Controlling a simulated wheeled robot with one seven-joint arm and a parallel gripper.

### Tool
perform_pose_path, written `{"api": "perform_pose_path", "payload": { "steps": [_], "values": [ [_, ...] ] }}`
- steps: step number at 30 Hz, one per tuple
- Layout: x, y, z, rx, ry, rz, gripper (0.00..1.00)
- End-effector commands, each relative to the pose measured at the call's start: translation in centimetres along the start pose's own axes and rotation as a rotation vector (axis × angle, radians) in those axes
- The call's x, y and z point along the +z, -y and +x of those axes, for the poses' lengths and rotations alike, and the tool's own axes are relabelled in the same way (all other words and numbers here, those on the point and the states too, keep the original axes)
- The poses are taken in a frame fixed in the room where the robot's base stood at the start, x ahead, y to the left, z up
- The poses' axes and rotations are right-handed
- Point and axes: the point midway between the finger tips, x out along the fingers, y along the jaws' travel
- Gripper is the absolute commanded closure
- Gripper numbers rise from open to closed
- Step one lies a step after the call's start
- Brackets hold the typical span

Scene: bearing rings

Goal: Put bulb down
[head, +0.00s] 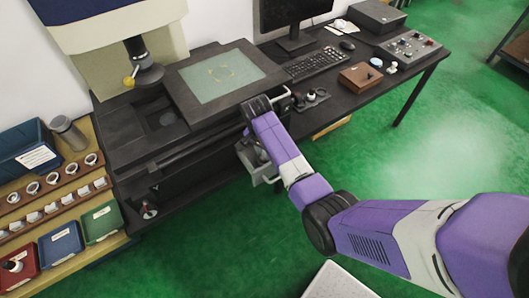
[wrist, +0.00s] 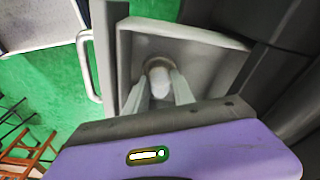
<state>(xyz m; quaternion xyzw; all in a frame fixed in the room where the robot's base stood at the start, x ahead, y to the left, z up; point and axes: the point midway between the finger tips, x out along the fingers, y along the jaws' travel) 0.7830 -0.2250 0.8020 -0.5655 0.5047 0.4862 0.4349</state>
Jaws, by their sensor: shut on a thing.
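The bulb (wrist: 159,84) is a small white rounded thing between the two pale fingers of my gripper (wrist: 160,90) in the wrist view. My gripper is shut on it. Behind the bulb is an open grey bin (wrist: 215,62), with a round brownish patch or ring showing around the bulb's far end. I cannot tell whether the bulb touches the bin's floor. In the head view the bin (head: 267,180) hangs below the table's front edge, partly behind my arm. There the fingers and the bulb cannot be made out.
The dark table (head: 345,90) carries a machine with a light screen (head: 221,75), a keyboard (head: 318,62), a brown block (head: 360,78) and a control box (head: 410,45). A wooden rack with rings (head: 50,178) and coloured bins stands at left.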

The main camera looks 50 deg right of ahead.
Motion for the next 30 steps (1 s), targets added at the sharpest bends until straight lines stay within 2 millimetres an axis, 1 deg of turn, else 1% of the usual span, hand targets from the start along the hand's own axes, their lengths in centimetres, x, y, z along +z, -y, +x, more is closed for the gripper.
{"api": "perform_pose_path", "payload": {
  "steps": [5, 6, 7, 16, 20, 23, 30],
  "values": [
    [0.1, 0.0, 0.3, 0.000, 0.000, 0.000, 1.00],
    [0.0, 0.0, 0.3, 0.000, 0.000, 0.000, 0.66],
    [0.0, 0.0, 0.3, 0.000, 0.000, 0.000, 0.61],
    [0.0, 0.0, 0.2, 0.000, 0.000, 0.000, 0.61],
    [-0.1, 0.1, -0.5, -0.002, -0.001, 0.000, 0.61],
    [-0.1, 0.1, -1.9, -0.003, -0.002, 0.000, 0.61],
    [-0.1, 0.1, -6.9, -0.005, -0.002, 0.000, 0.61]
  ]
}}
